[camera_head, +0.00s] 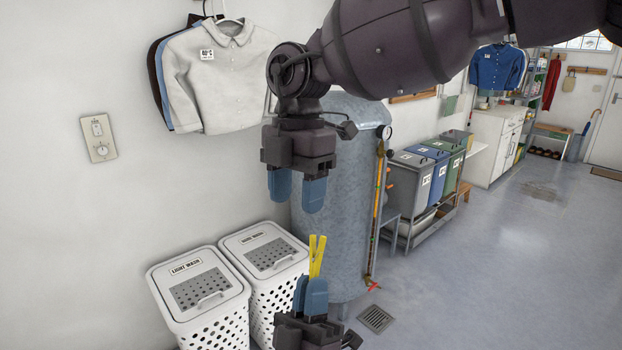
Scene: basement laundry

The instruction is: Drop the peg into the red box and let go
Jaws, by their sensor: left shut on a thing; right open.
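The peg (317,255) is a yellow clothes peg that stands upright. My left gripper (308,290) is at the bottom middle, its blue fingers pointing up and shut on the lower part of the peg. The peg's top end sticks out above the fingertips. My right gripper (296,190) is above it, pointing down, open and empty. It is apart from the peg, with a gap between its fingertips and the peg's top. I see no red box in this view.
Two white lidded laundry hampers (217,322) stand at the lower left by the wall. A grey metal tank (345,235) is behind my grippers. Coloured bins (409,185) stand further right, and shirts (225,85) hang on the wall. The floor at right is mostly clear, with a drain grate (375,319).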

